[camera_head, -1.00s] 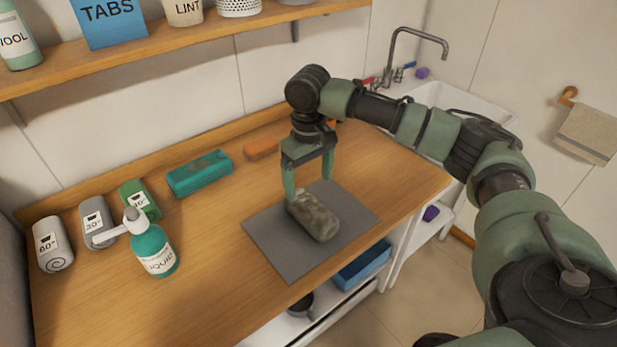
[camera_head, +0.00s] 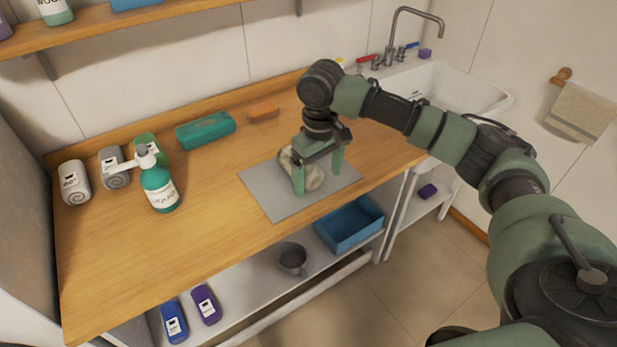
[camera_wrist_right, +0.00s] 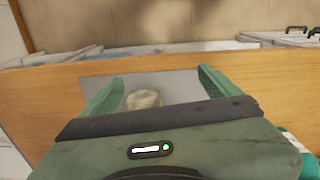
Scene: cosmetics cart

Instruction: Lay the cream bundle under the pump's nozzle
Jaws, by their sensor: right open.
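The cream bundle (camera_head: 314,177), mottled with grey-brown, lies on the grey mat (camera_head: 268,196) on the wooden counter. My right gripper (camera_head: 318,183) is open and low over the mat, partly covering the bundle in the head view. In the right wrist view the bundle (camera_wrist_right: 143,99) shows between the spread green fingers (camera_wrist_right: 160,80), nearer the left one; contact cannot be told. The pump bottle (camera_head: 160,188) is teal with a grey-white head and stands upright at the counter's left. Its nozzle (camera_head: 118,166) points left. My left gripper is not in view.
A teal case (camera_head: 205,131) and orange block (camera_head: 263,111) lie at the back. Counter between pump and mat is clear.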

